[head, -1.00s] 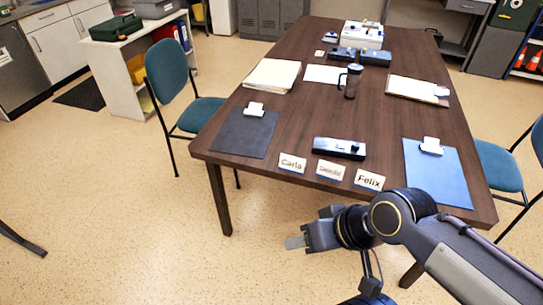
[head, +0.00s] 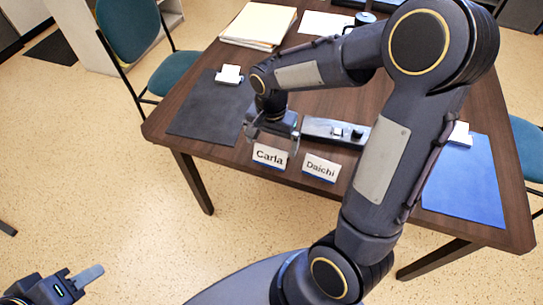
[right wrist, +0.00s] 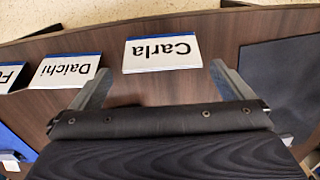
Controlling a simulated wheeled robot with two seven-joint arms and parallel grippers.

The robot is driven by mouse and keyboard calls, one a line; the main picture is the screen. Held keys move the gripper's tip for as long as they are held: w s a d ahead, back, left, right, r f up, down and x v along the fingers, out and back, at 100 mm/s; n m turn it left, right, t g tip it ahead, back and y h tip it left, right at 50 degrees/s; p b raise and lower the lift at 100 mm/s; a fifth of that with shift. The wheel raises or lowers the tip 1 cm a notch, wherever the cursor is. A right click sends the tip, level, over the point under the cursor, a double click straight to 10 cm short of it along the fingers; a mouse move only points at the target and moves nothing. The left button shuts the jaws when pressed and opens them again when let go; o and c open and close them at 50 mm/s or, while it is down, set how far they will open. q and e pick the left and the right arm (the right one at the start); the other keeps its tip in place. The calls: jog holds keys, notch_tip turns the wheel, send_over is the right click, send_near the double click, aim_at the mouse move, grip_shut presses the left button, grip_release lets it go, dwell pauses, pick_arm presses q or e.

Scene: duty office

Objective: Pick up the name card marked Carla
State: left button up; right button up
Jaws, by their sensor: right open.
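The white name card marked Carla (head: 270,156) stands near the table's front edge, left of the Daichi card (head: 321,168). In the right wrist view the Carla card (right wrist: 162,53) shows upside down, just beyond and between my open fingertips, not held. My right gripper (head: 272,135) is at the card, just behind and above it in the head view; its two spread fingers also show in the right wrist view (right wrist: 162,84). My left gripper (head: 86,277) shows at the lower left, away from the table; its opening cannot be told.
The Felix card (right wrist: 12,76) is cut off at the left of the wrist view and hidden by my arm in the head view. A black mat (head: 205,112) is left, a blue mat (head: 465,185) right.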

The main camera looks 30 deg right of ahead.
aim_at(271, 152)
notch_tip(271, 152, down, 6)
jog(key=shift+w+r, duration=0.15)
jog(key=shift+r, duration=0.1)
jog(key=c, duration=0.8)
jog(key=shift+r, duration=0.15)
